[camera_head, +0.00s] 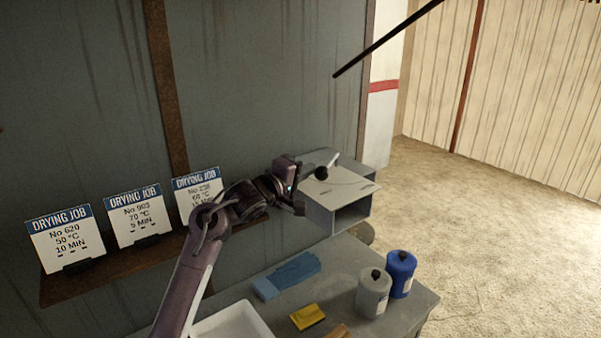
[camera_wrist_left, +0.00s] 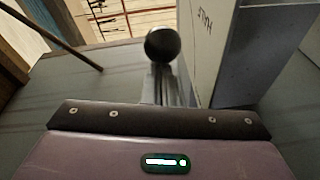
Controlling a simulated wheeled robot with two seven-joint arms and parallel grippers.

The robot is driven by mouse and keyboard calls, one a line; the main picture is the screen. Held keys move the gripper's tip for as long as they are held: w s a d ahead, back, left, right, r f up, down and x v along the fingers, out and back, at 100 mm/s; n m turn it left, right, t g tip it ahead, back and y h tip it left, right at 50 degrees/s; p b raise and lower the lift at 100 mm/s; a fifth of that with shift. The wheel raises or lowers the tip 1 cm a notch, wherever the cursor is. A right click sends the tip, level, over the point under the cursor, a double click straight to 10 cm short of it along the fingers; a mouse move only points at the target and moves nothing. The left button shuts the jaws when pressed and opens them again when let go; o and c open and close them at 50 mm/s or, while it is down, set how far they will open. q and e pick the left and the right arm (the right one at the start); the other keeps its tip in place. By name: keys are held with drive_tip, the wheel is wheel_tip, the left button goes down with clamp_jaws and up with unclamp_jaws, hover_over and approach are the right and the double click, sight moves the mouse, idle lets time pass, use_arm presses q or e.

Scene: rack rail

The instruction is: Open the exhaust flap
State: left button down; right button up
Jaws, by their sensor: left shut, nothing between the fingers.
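A light grey metal box (camera_head: 352,213) with an open front stands against the wall in the head view. Its upper face carries small marks, and a grey panel with writing shows in the wrist view (camera_wrist_left: 207,50). I cannot tell for certain which part is the exhaust flap. My right gripper is not in view.
Three drying job cards (camera_head: 137,215) stand on a rusty shelf (camera_head: 110,275) at left. The workbench (camera_head: 335,285) holds a blue block (camera_head: 287,275), yellow pad (camera_head: 307,316), white tray (camera_head: 232,322), grey bottle (camera_head: 373,294) and blue bottle (camera_head: 400,272). Open floor lies right.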

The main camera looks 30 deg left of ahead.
sight(324, 174)
use_arm(q)
drive_tip(key=d+n+y, duration=0.1)
drive_tip(key=d+n+y+b, duration=0.1)
drive_tip(key=y, duration=0.1)
drive_tip(key=shift+s+d+f+b, duration=0.1)
drive_tip(key=shift+s+d+b, duration=0.15)
drive_tip(key=shift+s+b, duration=0.1)
drive_tip(key=shift+d+y, duration=0.3)
drive_tip(key=shift+d, duration=0.7)
